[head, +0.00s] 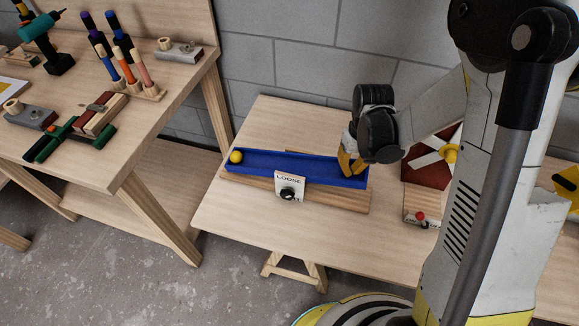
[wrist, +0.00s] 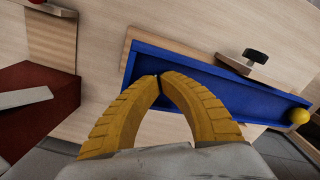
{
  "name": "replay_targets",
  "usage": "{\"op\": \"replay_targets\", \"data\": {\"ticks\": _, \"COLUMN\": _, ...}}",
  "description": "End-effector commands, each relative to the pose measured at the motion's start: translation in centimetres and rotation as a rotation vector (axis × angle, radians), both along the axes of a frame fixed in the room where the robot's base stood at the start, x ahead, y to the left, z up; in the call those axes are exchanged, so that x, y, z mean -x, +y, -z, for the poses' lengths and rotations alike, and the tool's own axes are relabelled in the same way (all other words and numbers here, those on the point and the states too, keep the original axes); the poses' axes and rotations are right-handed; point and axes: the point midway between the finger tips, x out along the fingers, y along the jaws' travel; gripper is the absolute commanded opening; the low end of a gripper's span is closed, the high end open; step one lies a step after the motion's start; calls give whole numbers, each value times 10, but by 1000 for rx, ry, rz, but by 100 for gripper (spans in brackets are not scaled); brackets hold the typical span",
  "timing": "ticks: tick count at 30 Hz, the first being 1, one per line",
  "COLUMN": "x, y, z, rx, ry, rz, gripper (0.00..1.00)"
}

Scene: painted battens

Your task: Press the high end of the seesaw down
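The seesaw is a blue trough (head: 300,168) on a wooden base (head: 340,202). A yellow ball (head: 236,157) rests at its left end, and the right end looks higher above the base. A white plate marked LOOSE (head: 289,182) with a black knob (head: 288,194) is at the front middle. My gripper (head: 350,168) is at the right end of the trough. In the wrist view the yellow fingertips (wrist: 159,78) meet with nothing between them, over the near end of the trough (wrist: 190,72). The ball (wrist: 299,116) is at the far end. Whether the fingertips touch the trough cannot be told.
A red board with a white fan-like part (head: 432,158) stands right of the seesaw, beside a small box with a red button (head: 420,216). A second bench (head: 130,150) with tools is at the left. The table front (head: 260,225) is clear.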

Motion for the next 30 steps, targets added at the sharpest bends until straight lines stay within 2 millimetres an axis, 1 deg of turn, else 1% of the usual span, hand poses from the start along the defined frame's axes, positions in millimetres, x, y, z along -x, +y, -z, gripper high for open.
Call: {"op": "replay_targets", "data": {"ticks": 30, "x": 0, "y": 0, "z": 21, "rx": 0, "ry": 0, "rz": 0, "gripper": 0}}
